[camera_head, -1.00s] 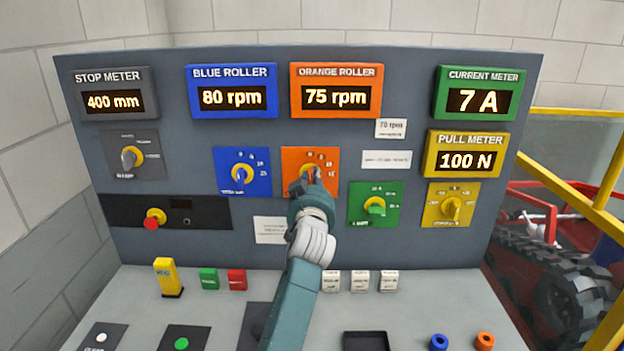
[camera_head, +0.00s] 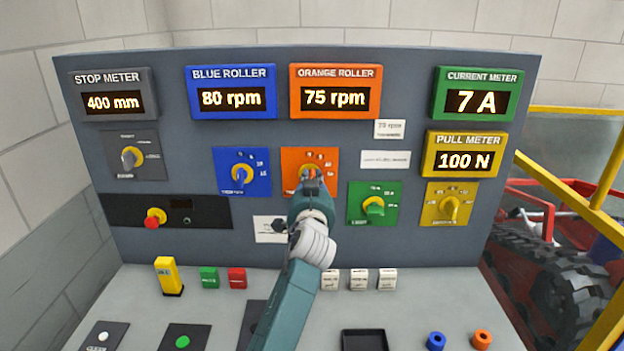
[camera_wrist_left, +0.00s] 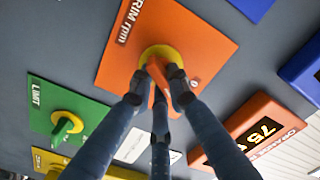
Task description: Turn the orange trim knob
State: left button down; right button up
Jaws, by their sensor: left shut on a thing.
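The orange trim knob (camera_head: 307,172) sits on an orange plate (camera_head: 325,159) in the upright panel, partly hidden by my left gripper (camera_head: 311,186). In the left wrist view its yellow collar and orange handle (camera_wrist_left: 153,70) show close up. My left gripper (camera_wrist_left: 157,82) is there too, its fingers shut on the handle from both sides. The orange roller meter (camera_head: 335,98), above the plate, reads 75 rpm. A small white label (camera_head: 388,128) below that meter seems to read 70 rpm, but it is blurred. My right gripper is in neither current view.
A blue knob (camera_head: 241,174) is left of the orange plate. A green knob (camera_head: 374,207) and a yellow knob (camera_head: 449,208) are to its right. The desk below holds a yellow block (camera_head: 167,275), several small blocks and a black tray (camera_head: 364,341).

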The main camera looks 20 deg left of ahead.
pick_arm(q)
jog(key=shift+f, duration=0.1)
jog(key=c, duration=1.7)
grip_release()
jog(key=shift+o, duration=0.2)
jog(key=shift+a, duration=0.1)
jog(key=v, duration=0.7)
jog(key=shift+s, duration=0.2)
